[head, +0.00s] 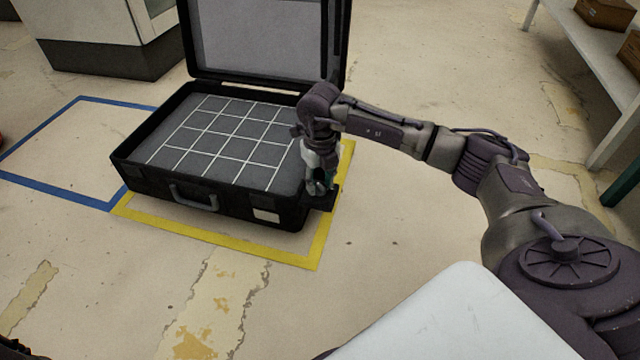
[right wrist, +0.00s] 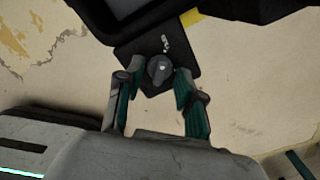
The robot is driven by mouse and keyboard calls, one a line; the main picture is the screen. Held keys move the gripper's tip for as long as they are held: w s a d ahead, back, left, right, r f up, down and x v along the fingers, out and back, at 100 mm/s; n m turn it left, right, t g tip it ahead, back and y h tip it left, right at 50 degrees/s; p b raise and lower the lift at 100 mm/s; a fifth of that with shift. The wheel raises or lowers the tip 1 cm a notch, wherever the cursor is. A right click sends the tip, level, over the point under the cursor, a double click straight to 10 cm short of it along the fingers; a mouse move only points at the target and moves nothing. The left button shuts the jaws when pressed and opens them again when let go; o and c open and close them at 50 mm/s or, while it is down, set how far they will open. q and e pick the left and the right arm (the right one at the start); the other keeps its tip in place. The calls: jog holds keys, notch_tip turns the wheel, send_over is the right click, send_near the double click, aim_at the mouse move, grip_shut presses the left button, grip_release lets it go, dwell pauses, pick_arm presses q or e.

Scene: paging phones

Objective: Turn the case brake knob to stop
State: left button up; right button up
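The open black case (head: 290,213) stands on the floor, its lid (head: 262,40) raised at the back and a white grid on its inside floor. A dark plate (head: 328,200) juts from its right front side. In the right wrist view the round grey brake knob (right wrist: 158,69) sits on this plate (right wrist: 188,55), with a small pale mark beside it. My right gripper (head: 320,186) points down over the plate. In the right wrist view its two teal-padded fingers (right wrist: 158,84) stand apart on either side of the knob; I cannot tell whether they touch it. My left gripper is not in view.
A yellow floor outline (head: 215,238) surrounds the case and a blue outline (head: 62,199) lies to its left. A pale cabinet (head: 100,25) stands at back left. A shelf (head: 590,55) with brown boxes (head: 603,14) is at right. The floor in front is clear.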

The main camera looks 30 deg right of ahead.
grip_shut()
